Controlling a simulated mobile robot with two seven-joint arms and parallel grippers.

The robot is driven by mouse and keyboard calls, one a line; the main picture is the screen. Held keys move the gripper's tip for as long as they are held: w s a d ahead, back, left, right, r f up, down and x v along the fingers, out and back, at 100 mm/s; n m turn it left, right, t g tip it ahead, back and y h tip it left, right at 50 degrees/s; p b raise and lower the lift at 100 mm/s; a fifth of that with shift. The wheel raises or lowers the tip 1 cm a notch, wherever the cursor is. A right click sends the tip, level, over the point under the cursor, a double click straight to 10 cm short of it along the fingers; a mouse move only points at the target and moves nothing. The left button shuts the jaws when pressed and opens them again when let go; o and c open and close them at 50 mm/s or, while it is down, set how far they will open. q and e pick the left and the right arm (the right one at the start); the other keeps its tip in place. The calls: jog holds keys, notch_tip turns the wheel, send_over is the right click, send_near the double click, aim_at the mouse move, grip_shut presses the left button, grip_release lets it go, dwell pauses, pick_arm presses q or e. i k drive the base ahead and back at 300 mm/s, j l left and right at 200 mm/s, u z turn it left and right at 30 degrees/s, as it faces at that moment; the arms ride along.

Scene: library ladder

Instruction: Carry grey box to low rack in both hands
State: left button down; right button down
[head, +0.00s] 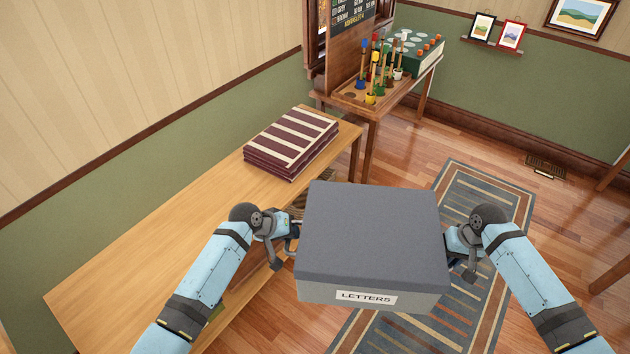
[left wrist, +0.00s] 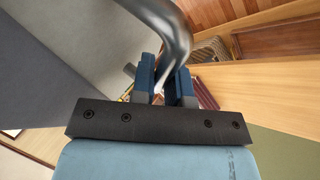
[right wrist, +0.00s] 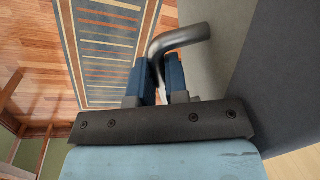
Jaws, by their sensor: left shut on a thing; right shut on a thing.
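The grey box (head: 370,235), with a darker lid and a "LETTERS" label on its front, is held level in the air between my two grippers. It is in front of me, to the right of the wooden bench and above the rug. My left gripper (head: 290,232) is shut on the box's left handle, a bent metal bar (left wrist: 170,30). My right gripper (head: 458,250) is shut on the right handle (right wrist: 180,38). The box sides show beside each handle in both wrist views. No low rack can be made out for certain; the bench's lower part is mostly hidden.
The long wooden bench (head: 150,255) runs along the left wall, with a striped maroon stack (head: 291,143) at its far end. Behind it stands a table (head: 372,102) with colored-handled tools and a green box (head: 412,52). The patterned rug (head: 482,200) lies on open floor.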

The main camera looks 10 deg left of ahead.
aim_at(178, 242)
jog(key=i+u, duration=0.55)
jog(key=i+j+u, duration=0.1)
jog(key=i+u, duration=0.7)
jog(key=u, duration=0.7)
